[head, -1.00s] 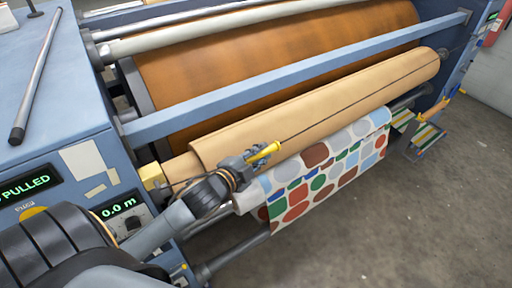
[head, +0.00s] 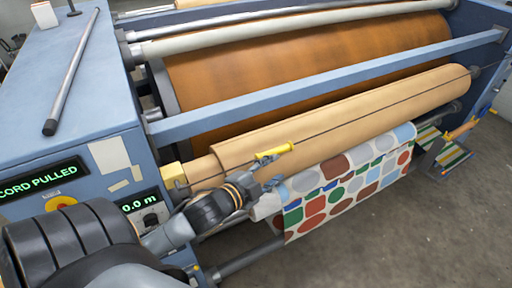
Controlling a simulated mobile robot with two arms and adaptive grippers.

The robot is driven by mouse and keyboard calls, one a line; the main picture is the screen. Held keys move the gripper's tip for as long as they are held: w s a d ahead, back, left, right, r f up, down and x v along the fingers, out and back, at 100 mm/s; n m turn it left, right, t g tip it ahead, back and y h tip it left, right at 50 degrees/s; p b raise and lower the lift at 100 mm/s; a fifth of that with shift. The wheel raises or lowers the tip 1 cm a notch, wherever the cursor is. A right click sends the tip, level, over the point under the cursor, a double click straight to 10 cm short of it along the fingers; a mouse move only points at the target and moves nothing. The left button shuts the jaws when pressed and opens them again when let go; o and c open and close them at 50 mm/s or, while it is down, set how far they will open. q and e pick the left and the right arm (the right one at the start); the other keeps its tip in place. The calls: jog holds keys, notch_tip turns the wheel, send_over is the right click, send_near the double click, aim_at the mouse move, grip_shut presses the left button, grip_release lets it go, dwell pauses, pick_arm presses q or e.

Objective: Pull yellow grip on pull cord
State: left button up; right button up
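The yellow grip (head: 275,151) sits on the thin dark pull cord (head: 350,121), which runs slantwise in front of the tan paper roll (head: 420,92). My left gripper (head: 272,174) is just below the grip, over the edge of the patterned fabric. The display (head: 38,180) on the machine's left cabinet reads "CORD PULLED". My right gripper is not in view.
The blue crossbar (head: 330,84) spans the machine above the roll, in front of the large orange drum (head: 300,65). Patterned fabric (head: 350,180) hangs below the roll. A grey rod (head: 75,70) lies on the cabinet top. The floor (head: 400,240) at lower right is clear.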

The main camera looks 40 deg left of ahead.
pick_arm(q)
jog(key=v, duration=0.7)
jog(key=shift+s, duration=0.35)
jog(key=s+a+f+n+g+y+b, duration=0.1)
jog(key=s+a+f+n+g, duration=0.1)
jog(key=f, duration=1)
jog(key=s+a+f+n+g, duration=0.1)
jog(key=s+f+n+g, duration=0.1)
jog(key=f, duration=1.1)
jog(key=s+a+f+n+g+y+b, duration=0.1)
jog(key=s+a+f+n+g, duration=0.15)
jog(key=f, duration=0.95)
jog(key=s+d+f+n+g+b, duration=0.1)
jog(key=s+d+f+g, duration=0.3)
jog(key=s+f, duration=0.8)
jog(key=s+d+f+n+g+h+b, duration=0.1)
jog(key=s+d+f+n+g, duration=0.1)
jog(key=s+d+f+g, duration=0.2)
jog(key=s+d+f, duration=0.3)
jog(key=s+f, duration=0.5)
jog(key=f, duration=0.1)
jog(key=shift+n, duration=0.25)
